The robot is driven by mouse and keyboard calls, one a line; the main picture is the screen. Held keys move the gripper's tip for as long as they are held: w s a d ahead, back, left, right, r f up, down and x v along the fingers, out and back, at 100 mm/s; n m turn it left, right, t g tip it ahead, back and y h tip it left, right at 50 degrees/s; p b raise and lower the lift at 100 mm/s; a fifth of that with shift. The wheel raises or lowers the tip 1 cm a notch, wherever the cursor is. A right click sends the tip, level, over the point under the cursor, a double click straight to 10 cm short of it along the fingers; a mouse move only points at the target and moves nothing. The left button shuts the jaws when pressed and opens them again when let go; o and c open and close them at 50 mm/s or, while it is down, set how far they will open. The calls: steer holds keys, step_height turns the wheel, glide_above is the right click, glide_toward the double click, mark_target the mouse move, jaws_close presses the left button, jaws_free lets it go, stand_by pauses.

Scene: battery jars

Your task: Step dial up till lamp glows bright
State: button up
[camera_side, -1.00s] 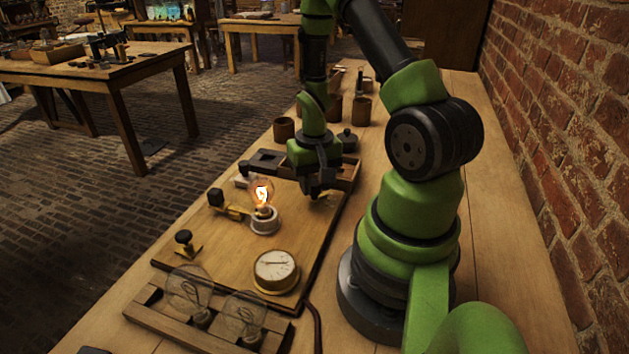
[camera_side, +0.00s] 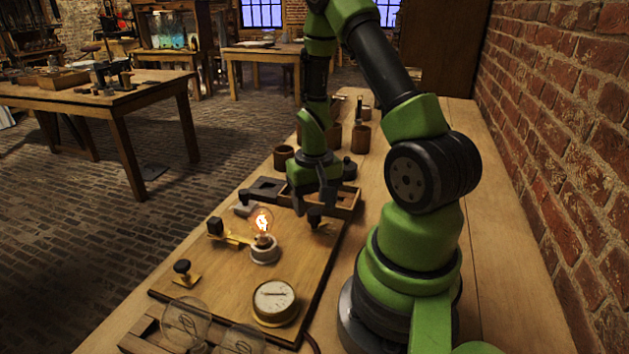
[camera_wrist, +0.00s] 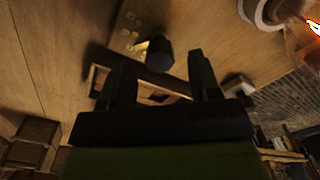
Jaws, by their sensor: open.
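The lamp (camera_side: 261,221) is a clear bulb in a white socket on the wooden board (camera_side: 215,282), with its filament glowing orange. Its glow also shows at the top right of the wrist view (camera_wrist: 314,27). The dial's black knob (camera_wrist: 158,55) has a brass pointer, with several brass studs (camera_wrist: 130,32) beside it. My gripper (camera_wrist: 162,76) is open, and the knob shows in the gap between its fingers, ahead of the tips. Nothing is held. In the side view my gripper (camera_side: 315,212) is low over the board, right of the lamp, and hides most of the dial.
A round gauge (camera_side: 274,300) stands at the board's near end. A black-knobbed brass switch (camera_side: 184,272) is at its left. Two unlit bulbs (camera_side: 186,320) lie in a rack in front. Brown jars (camera_side: 361,138) stand behind my gripper. A brick wall (camera_side: 570,130) bounds the right.

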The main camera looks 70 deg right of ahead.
mark_target(314, 212)
step_height(314, 212, up, 8)
stand_by(0.4)
steer(key=shift+a, duration=0.1)
steer(key=w+a+r+n+t, duration=0.2)
steer(key=a+r+n+t, duration=0.15)
steer(key=a+r, duration=0.65)
steer(key=s+a+r+n+t+y, duration=0.2)
steer(key=s+a+r+t, duration=0.1)
steer(key=s+a+r, duration=0.3)
steer(key=shift+a+r+t, duration=0.35)
steer(key=shift+a+r, duration=0.15)
steer(key=shift+a, duration=0.7)
stand_by(0.7)
